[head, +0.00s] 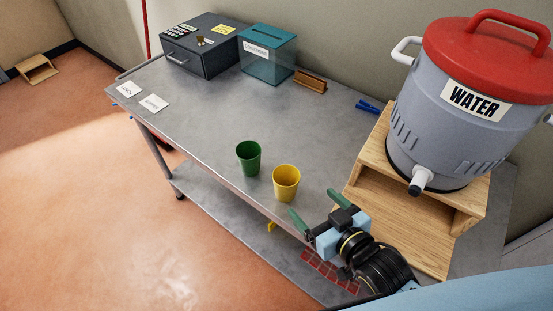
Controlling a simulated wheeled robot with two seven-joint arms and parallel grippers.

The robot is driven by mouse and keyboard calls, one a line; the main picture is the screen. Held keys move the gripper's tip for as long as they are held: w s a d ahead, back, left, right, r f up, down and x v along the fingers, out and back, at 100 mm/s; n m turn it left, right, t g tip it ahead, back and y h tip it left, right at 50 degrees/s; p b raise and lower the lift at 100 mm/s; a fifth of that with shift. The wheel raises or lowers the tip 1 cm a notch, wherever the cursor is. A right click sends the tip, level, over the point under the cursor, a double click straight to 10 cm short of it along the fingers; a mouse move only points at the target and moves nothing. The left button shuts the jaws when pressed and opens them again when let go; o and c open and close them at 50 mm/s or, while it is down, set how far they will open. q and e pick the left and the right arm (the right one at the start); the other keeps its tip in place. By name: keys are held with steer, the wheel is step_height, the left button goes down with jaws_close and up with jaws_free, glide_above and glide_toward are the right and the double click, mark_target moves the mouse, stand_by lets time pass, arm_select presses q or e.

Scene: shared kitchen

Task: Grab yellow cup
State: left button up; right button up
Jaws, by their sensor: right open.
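A yellow cup (286,184) stands upright on the grey metal table (205,125) near its front edge. My right gripper (318,207) is just to the right of and nearer than the yellow cup. Its two green-tipped fingers are spread apart with nothing between them, and they look apart from the cup. My left gripper does not show.
A green cup (248,158) stands close to the left of the yellow cup. A water cooler (450,95) sits on a wooden stand (400,215) at the right. A cash box (201,50) and donations box (267,55) stand at the back. The table's left middle is clear.

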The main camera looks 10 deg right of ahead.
mark_target(280, 174)
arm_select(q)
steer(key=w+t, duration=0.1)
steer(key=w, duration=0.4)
arm_select(e)
steer(key=x, duration=0.5)
steer(key=shift+w+a+r, duration=0.1)
steer(key=shift+a+r, duration=0.05)
steer(key=shift+a, duration=0.1)
steer(key=shift+w+a, duration=0.15)
steer(key=shift+w, duration=0.4)
steer(key=shift+w+a+f, duration=0.2)
steer(key=shift+w+f, duration=0.3)
steer(key=shift+w, duration=0.1)
steer(key=x, duration=0.3)
steer(key=shift+w+a+f, duration=0.2)
steer(key=shift+w+f, duration=0.15)
steer(key=shift+w, duration=0.2)
steer(key=shift+w+a, duration=0.1)
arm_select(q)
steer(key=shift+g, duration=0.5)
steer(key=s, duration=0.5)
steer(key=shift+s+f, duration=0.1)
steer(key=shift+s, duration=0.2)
arm_select(e)
steer(key=c, duration=1)
